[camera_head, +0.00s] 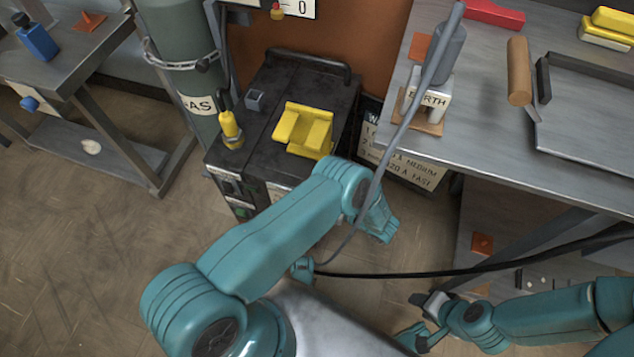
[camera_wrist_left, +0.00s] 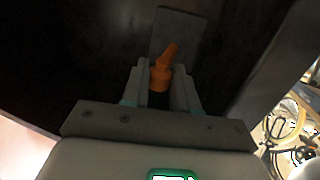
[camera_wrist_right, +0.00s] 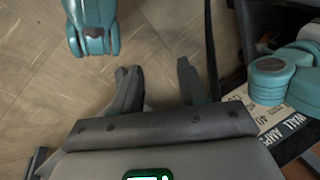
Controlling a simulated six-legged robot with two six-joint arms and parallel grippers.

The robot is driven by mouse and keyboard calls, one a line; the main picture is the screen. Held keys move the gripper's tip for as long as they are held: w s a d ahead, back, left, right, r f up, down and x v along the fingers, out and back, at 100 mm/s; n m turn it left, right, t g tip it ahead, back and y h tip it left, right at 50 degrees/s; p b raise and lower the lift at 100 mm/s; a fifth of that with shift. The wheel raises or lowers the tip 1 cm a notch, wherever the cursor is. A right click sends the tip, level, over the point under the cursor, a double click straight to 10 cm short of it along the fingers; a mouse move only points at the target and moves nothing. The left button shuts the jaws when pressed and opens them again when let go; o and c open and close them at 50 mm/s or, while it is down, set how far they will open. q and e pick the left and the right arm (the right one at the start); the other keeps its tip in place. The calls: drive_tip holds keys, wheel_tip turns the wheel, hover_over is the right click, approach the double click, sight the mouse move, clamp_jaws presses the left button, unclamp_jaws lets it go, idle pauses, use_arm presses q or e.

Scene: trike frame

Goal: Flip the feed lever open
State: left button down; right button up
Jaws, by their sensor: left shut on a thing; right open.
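An orange lever (camera_wrist_left: 164,64) shows in the left wrist view, in front of a grey plate (camera_wrist_left: 182,30) inside a dark space. My left gripper (camera_wrist_left: 160,85) has its two fingers on either side of the lever's lower part, shut on it. In the head view the left gripper and the lever are hidden behind my left forearm and wrist, by the dark welding machine (camera_head: 330,95). My right gripper (camera_wrist_right: 155,85) is open and empty above the floor; it is at the lower right of the head view (camera_head: 432,302).
A green gas cylinder (camera_head: 185,60) stands left of the machine. A workbench (camera_head: 470,130) with an earth clamp (camera_head: 430,98) is at right. A grey hose and a black cable (camera_head: 440,273) cross near my arms. Yellow blocks (camera_head: 305,130) lie on the machine.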

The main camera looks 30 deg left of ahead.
use_arm(q)
drive_tip(key=r+p, duration=0.1)
drive_tip(key=p, duration=0.2)
drive_tip(key=shift+a+h, duration=0.1)
drive_tip(key=shift+h, duration=0.2)
drive_tip(key=shift+f, duration=0.25)
use_arm(e)
drive_tip(key=shift+g, duration=0.5)
drive_tip(key=r, duration=0.1)
drive_tip(key=s+r, duration=0.1)
drive_tip(key=r, duration=0.1)
drive_tip(key=s+r, duration=0.1)
drive_tip(key=shift+s+a+r, duration=0.25)
drive_tip(key=shift+a, duration=0.15)
use_arm(q)
drive_tip(key=c, duration=0.9)
unclamp_jaws()
drive_tip(key=shift+o, duration=0.2)
